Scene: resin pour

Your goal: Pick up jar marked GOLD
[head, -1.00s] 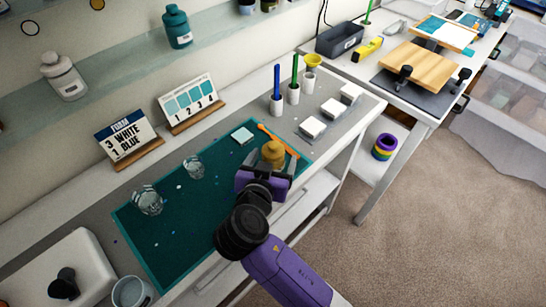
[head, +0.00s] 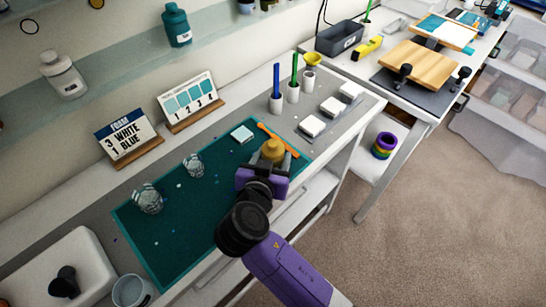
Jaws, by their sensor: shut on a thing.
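The gold jar (head: 273,149) stands near the right end of the teal mat (head: 170,246), with its rounded top showing. My gripper (head: 270,164) reaches it from the front and is shut on it. The gripper body hides the jar's lower part, so I cannot tell whether it touches the mat. No marking on the jar can be read from here.
An orange stick (head: 278,139) lies just behind the jar, beside a pale blue square (head: 242,133). Two clear cups (head: 148,199) stand on the mat to the left. White cups with a blue (head: 276,100) and a green tool stand behind. White blocks (head: 312,126) lie right.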

